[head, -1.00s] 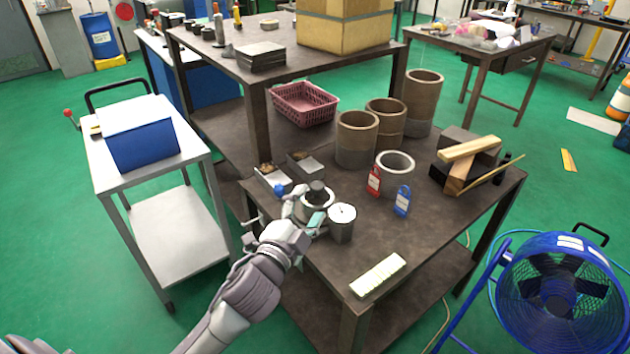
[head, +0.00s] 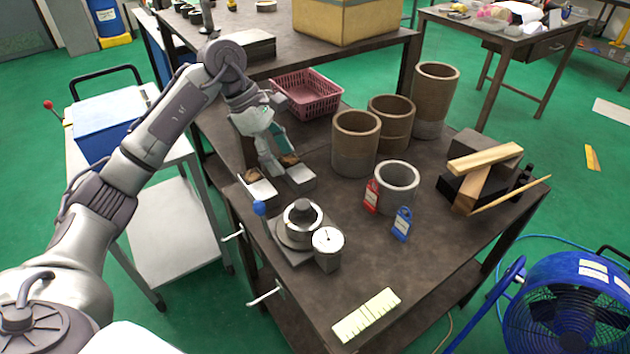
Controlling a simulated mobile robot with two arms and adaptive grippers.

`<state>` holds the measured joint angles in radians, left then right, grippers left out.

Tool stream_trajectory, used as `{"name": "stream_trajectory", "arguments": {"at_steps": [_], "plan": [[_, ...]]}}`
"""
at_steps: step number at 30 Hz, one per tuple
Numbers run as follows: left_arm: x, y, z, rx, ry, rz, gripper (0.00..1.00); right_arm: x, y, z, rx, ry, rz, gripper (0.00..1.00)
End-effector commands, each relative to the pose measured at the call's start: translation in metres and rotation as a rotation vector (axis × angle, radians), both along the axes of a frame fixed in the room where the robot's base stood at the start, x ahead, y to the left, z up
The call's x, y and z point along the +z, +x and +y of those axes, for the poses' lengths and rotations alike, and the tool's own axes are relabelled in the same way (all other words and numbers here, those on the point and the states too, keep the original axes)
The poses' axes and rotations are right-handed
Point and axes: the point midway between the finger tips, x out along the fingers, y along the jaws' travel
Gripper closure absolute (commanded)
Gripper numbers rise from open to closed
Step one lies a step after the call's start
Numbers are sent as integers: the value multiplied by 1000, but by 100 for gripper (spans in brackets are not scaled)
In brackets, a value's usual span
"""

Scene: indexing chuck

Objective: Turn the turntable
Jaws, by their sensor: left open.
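The turntable (head: 285,236) is a round grey metal disc on a base near the left edge of the dark table. A ring-shaped chuck with a dark centre piece (head: 302,211) sits on it. A blue ball knob (head: 259,207) stands at its left rim. A round white-faced dial (head: 327,238) on a grey cylinder stands at its front right. My right gripper is out of view.
Wood bars (head: 485,158) lie farther right. A pale ruled block (head: 366,316) lies in front. A pink basket (head: 306,95) is behind my gripper. The table's front middle is clear.

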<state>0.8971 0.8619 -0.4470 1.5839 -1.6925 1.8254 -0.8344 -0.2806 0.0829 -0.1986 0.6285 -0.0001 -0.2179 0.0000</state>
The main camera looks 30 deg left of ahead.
Motion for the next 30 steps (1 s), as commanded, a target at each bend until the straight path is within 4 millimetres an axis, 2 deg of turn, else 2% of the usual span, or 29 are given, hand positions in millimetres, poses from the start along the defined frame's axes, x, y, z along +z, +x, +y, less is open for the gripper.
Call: {"name": "stream_trajectory", "arguments": {"at_steps": [3,5,12,15,17,24,30], "plan": [[-1,-3,10,1,38,18,35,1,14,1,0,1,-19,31],[-6,-3,8,0,39,20,35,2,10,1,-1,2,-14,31],[-45,0,-9,-2,34,23,35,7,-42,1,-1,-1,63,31],[-65,2,-18,-2,32,22,35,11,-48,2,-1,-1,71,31],[-77,3,-23,-3,33,22,35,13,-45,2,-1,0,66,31],[-113,7,-37,-1,33,20,35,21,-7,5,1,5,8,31],[-125,9,-41,0,35,17,35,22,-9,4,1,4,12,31]]}}
